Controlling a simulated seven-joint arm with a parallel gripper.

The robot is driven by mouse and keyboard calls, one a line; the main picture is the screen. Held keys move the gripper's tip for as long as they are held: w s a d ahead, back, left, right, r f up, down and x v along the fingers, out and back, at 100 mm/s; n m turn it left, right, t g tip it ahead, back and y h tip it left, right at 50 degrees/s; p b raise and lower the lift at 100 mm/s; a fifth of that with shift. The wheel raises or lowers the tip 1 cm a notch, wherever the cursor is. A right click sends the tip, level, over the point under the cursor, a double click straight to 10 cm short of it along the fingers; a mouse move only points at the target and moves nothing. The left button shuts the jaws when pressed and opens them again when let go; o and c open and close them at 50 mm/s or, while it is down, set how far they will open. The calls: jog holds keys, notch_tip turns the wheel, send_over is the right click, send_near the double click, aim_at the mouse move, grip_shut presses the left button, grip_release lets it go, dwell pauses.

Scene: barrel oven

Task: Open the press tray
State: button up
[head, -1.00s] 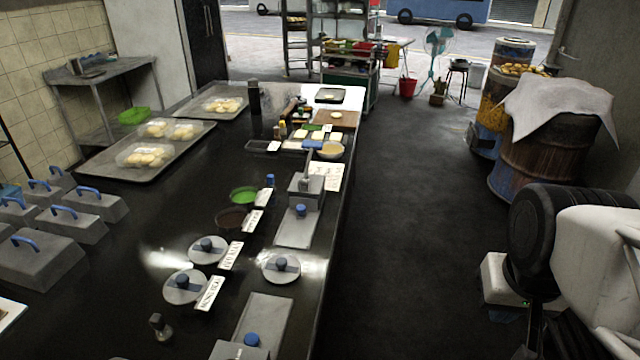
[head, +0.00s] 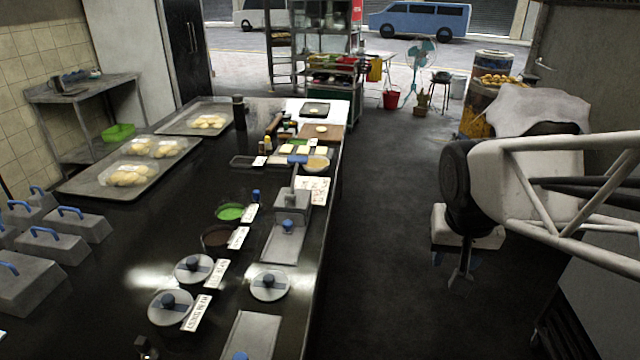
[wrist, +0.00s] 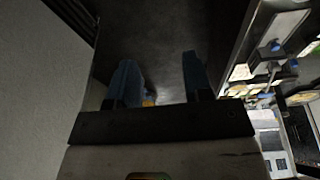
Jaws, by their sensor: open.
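The press (head: 291,203) stands on the near right part of the black counter. It is grey, with a blue-topped upright lever and a flat grey tray or plate (head: 272,248) with a blue knob in front. A second grey plate (head: 245,335) with a blue knob is cut off at the bottom edge. My gripper (head: 465,270) hangs over the floor right of the counter, well apart from the press. In the wrist view its two blue fingers (wrist: 160,82) are spread, with nothing held between them. The counter and its grey equipment (wrist: 270,55) show at the right there.
Grey lidded boxes (head: 45,245) with blue handles and dough trays (head: 165,150) are further left. The dark floor aisle (head: 385,200) is clear.

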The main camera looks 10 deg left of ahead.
jog(key=w+a+f, duration=0.1)
jog(key=w+a, duration=0.5)
jog(key=w, duration=0.6)
jog(key=m+t, duration=0.1)
jog(key=t, duration=0.1)
send_near(287, 223)
jog(key=shift+w+a+f, duration=0.1)
jog(key=shift+w+f, duration=0.35)
jog(key=shift+w, duration=0.05)
jog(key=shift+f, duration=0.1)
jog(key=shift+x, duration=3.8)
jog(key=shift+s, duration=0.1)
jog(key=shift+c, duration=0.3)
